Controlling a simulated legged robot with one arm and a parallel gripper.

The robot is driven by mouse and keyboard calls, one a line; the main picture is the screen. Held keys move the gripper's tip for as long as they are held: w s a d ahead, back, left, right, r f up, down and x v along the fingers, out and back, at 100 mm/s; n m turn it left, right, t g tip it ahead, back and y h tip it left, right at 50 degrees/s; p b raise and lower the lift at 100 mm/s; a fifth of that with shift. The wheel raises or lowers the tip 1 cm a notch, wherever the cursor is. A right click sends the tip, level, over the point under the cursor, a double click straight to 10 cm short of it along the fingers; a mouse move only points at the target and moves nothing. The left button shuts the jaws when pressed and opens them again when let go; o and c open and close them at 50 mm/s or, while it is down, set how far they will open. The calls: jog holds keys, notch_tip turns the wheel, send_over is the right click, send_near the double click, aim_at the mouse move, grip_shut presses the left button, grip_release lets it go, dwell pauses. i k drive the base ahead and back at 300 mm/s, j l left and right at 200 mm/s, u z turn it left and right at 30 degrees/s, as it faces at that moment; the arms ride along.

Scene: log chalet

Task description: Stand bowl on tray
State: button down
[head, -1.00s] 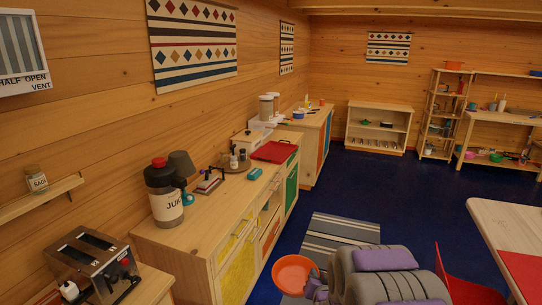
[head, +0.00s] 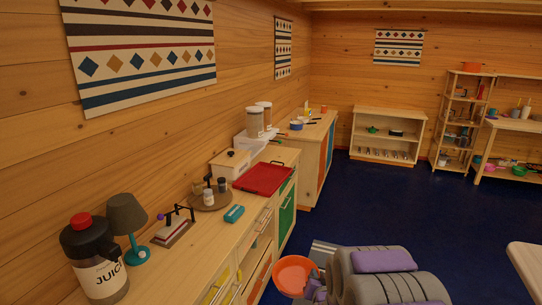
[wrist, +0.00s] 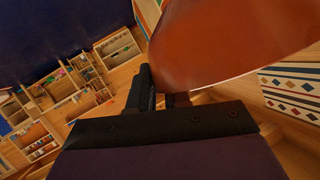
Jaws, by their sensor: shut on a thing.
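The orange bowl (head: 296,275) is at the bottom middle of the head view, in front of the counter. My gripper (head: 317,288) is shut on the bowl's right side and carries it clear of the counter. In the wrist view the bowl (wrist: 225,40) fills the upper right, and the dark jaws (wrist: 160,95) meet its rim. The red tray (head: 264,179) lies flat on the counter, ahead of the bowl, and its visible surface is empty.
The wooden counter (head: 204,246) runs along the left wall. A white box (head: 230,165) is behind the red tray. The blue floor (head: 390,205) is open.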

aim_at(268, 178)
jog(key=i, duration=1.6)
jog(key=i+z, duration=0.15)
jog(key=i, duration=0.35)
jog(key=i+j+z, duration=0.1)
jog(key=i, duration=0.4)
jog(key=i+j+z, duration=0.15)
jog(key=i, duration=0.35)
